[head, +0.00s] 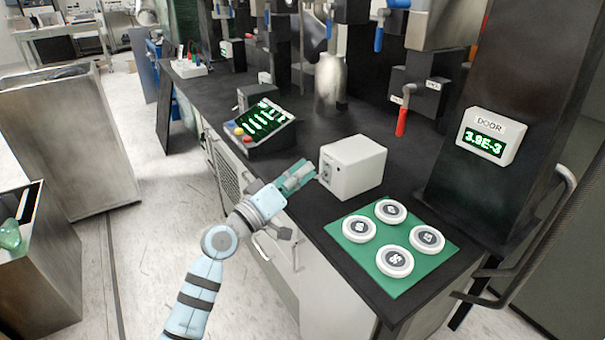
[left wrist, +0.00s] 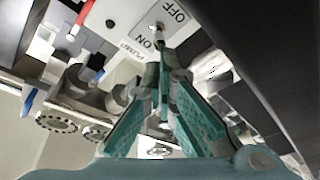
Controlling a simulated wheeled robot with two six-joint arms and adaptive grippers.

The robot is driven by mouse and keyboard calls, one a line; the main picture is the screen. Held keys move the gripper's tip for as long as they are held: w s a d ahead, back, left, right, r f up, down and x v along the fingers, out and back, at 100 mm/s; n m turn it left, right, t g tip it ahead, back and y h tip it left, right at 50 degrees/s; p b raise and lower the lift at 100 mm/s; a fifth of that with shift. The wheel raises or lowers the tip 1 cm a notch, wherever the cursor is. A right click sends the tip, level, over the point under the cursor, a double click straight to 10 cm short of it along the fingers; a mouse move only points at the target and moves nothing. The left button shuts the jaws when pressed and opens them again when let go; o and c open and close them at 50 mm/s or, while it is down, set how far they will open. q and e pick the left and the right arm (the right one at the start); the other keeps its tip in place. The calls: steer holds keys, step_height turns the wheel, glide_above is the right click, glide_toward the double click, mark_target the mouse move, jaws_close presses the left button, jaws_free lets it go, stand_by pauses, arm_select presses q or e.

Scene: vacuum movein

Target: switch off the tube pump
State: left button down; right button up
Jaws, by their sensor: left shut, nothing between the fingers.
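The pump box (head: 353,168) is a small white box on the dark bench, with its switch face turned toward the left gripper. In the left wrist view its white panel (left wrist: 118,18) appears upside down, with the labels OFF, ON and PUMP. A small switch lever (left wrist: 160,28) shows beside the ON and OFF labels; I cannot tell its setting. My left gripper (head: 312,172), with teal fingers, is shut and empty, its tips close to the switch face. In the left wrist view its fingertips (left wrist: 162,72) point at the switch; contact is unclear. My right gripper is not in view.
A green mat (head: 373,252) with several round white discs lies right of the box. A sloped console (head: 262,130) with a green display stands to the left. A door gauge (head: 487,138) hangs on the dark column. A red-handled valve (head: 403,115) hangs behind the box.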

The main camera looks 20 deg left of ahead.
arm_select(q)
steer(key=shift+f, duration=0.15)
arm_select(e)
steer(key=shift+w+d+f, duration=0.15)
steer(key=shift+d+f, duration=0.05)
arm_select(q)
steer(key=a+r, duration=0.1)
steer(key=w+a+r, duration=0.1)
steer(key=a, duration=0.1)
steer(key=shift+r, duration=0.4)
steer(key=s+a+f+b, duration=0.1)
steer(key=s+a+f, duration=0.2)
steer(key=s+f, duration=0.2)
steer(key=shift+s+a+b, duration=0.15)
steer(key=shift+s+b, duration=0.25)
steer(key=shift+s, duration=0.95)
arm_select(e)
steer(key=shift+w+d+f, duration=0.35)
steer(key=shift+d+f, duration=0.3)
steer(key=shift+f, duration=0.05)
